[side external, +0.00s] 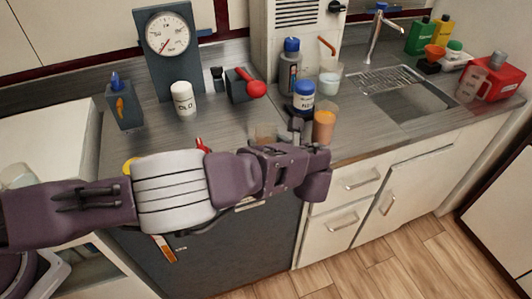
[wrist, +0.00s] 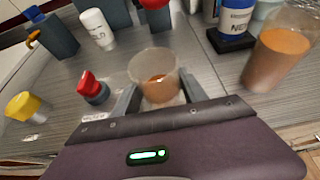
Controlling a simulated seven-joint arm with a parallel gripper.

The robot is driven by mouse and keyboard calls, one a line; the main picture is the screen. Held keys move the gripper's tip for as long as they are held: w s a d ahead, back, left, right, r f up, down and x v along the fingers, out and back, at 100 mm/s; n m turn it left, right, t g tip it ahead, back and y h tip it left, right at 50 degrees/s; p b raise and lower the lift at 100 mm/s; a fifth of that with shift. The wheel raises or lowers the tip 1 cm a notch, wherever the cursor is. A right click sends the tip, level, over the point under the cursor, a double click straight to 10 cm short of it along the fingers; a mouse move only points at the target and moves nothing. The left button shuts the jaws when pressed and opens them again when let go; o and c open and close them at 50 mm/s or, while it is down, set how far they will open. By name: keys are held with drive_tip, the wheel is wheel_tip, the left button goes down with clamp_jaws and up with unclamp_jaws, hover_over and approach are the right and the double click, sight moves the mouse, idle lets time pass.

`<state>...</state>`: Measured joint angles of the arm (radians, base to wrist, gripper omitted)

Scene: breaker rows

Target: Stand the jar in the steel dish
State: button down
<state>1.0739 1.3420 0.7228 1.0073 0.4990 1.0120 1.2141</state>
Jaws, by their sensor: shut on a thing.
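My gripper (wrist: 158,98) is shut on a clear, open-topped jar (wrist: 154,72) with a little orange-brown matter in it. The fingers are on either side of the jar, and it looks upright. In the side view the jar (side external: 262,132) is partly hidden behind my wrist, near the counter's front. I cannot tell whether its base touches the counter. I cannot make out a steel dish in either view.
A glass of orange liquid (side external: 323,124) stands close on the right. A blue-lidded tub (side external: 303,96) is behind it on a dark base. A white tub (side external: 184,100), a red-topped object (wrist: 92,86) and a yellow-topped one (wrist: 25,106) are to the left. The sink (side external: 425,98) is right.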

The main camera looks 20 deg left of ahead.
drive_tip(key=shift+f, duration=1.7)
drive_tip(key=shift+f, duration=0.15)
drive_tip(key=c, duration=0.9)
unclamp_jaws()
